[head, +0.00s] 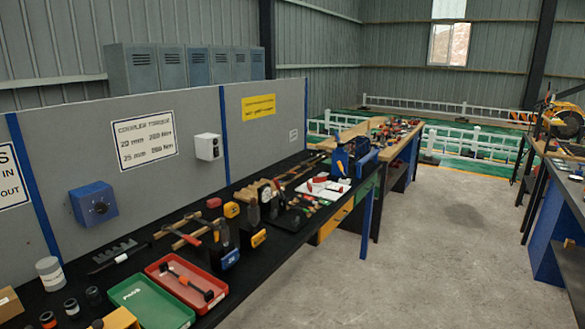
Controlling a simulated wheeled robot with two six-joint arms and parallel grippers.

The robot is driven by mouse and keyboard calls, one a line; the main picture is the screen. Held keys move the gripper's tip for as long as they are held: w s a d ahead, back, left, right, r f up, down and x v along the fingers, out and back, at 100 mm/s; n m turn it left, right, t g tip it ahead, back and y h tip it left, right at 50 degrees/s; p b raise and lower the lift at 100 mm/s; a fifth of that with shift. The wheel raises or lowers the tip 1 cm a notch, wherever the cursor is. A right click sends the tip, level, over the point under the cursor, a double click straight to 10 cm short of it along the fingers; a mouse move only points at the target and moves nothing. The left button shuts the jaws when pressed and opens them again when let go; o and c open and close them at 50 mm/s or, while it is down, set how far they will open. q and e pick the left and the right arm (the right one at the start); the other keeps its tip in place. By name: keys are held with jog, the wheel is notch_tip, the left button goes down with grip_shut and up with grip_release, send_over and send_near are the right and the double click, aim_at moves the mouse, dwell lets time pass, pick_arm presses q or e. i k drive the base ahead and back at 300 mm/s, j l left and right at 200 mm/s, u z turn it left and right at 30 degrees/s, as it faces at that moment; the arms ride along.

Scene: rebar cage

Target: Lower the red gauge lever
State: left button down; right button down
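A dark gauge-like device with a round pale dial (265,193) stands on the black workbench (295,252), right of centre along the bench. A red bar or handle (183,236) slopes down to the right beside a dark block marked in blue (230,258). It is too small to tell whether this red bar is the gauge lever or a separate tool. No other red lever can be made out clearly at the dial. Neither of my grippers is in view.
A green tray (128,292) and a red tray (157,268) holding a dark tool lie at the near end of the bench. A blue box with a dial (93,204) is on the grey panel. The concrete floor (430,260) right of the bench is clear.

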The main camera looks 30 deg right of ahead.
aim_at(275, 181)
jog(key=i+l, duration=0.15)
jog(key=l, duration=0.25)
jog(key=i+l, duration=0.2)
jog(key=l, duration=0.15)
jog(key=i+l, duration=0.15)
jog(key=l, duration=0.25)
jog(key=i+l, duration=0.15)
jog(key=l, duration=0.25)
jog(key=i+l, duration=0.15)
jog(key=l, duration=0.25)
jog(key=i+l, duration=0.2)
jog(key=l, duration=0.15)
jog(key=u, duration=0.05)
